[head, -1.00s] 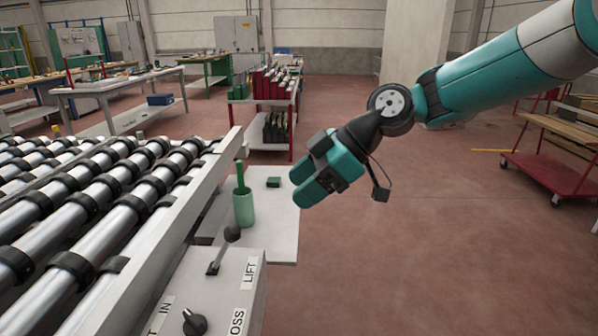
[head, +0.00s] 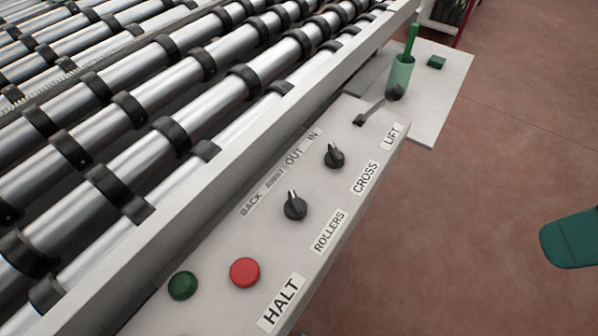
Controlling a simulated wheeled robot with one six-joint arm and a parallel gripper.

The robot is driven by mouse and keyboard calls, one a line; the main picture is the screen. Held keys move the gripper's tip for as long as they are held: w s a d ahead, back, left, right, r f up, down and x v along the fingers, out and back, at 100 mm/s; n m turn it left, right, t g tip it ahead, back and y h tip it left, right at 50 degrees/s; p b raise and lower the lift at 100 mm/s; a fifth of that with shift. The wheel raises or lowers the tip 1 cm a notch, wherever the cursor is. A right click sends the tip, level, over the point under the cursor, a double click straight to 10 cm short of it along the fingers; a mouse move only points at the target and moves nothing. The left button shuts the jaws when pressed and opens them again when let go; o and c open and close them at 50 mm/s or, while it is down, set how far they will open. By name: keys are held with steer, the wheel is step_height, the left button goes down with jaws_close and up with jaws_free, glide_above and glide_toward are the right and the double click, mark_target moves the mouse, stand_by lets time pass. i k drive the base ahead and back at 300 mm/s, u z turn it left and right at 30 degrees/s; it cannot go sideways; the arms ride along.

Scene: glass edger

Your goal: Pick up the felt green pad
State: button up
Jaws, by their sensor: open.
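The felt green pad (head: 437,62) is a small dark green block lying flat on the white shelf (head: 450,90) at the upper right of the head view. Only a teal end part of my gripper (head: 572,240) shows at the right edge, over the floor. It is well below and to the right of the pad in the picture and apart from it. My gripper is open, and nothing shows held in it; the rest is out of frame.
A control panel with a red button (head: 244,272), a green button (head: 183,285), two black knobs and a lift lever (head: 376,107) runs in front of the shelf. A roller conveyor (head: 150,110) fills the left. The red-brown floor at right is clear.

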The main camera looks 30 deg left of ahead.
mark_target(437, 62)
steer(key=u, duration=0.85)
steer(key=k, duration=0.4)
steer(key=z, duration=1.35)
steer(key=i, duration=1.55)
steer(key=u, duration=0.7)
steer(key=i, duration=0.7)
steer(key=u, duration=0.75)
